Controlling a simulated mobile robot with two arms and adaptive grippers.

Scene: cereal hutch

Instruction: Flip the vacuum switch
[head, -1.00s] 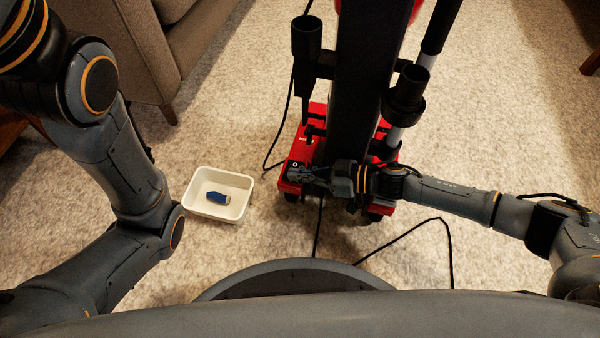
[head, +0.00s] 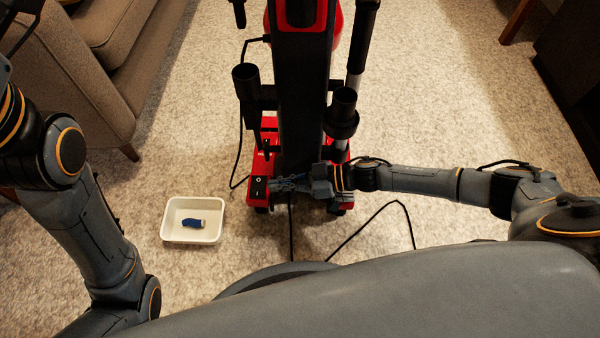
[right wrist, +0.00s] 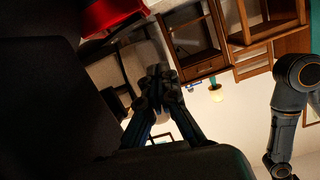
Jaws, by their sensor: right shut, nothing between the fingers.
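The red and black upright vacuum (head: 302,95) stands on the carpet ahead in the head view. A black switch (head: 258,188) with white marks sits on the left side of its red base. My right gripper (head: 272,186) is shut and empty, its fingertips pointing left just beside the switch; I cannot tell whether they touch it. In the right wrist view the closed fingers (right wrist: 158,74) show, with a red part at the top left. My left arm is on the left side of the head view, but its gripper is not visible.
A white tray (head: 167,225) with a blue and white object (head: 193,224) in it lies on the carpet left of the vacuum. A black cord (head: 372,217) runs over the floor in front. A sofa (head: 105,75) stands at upper left, dark furniture (head: 570,65) at upper right.

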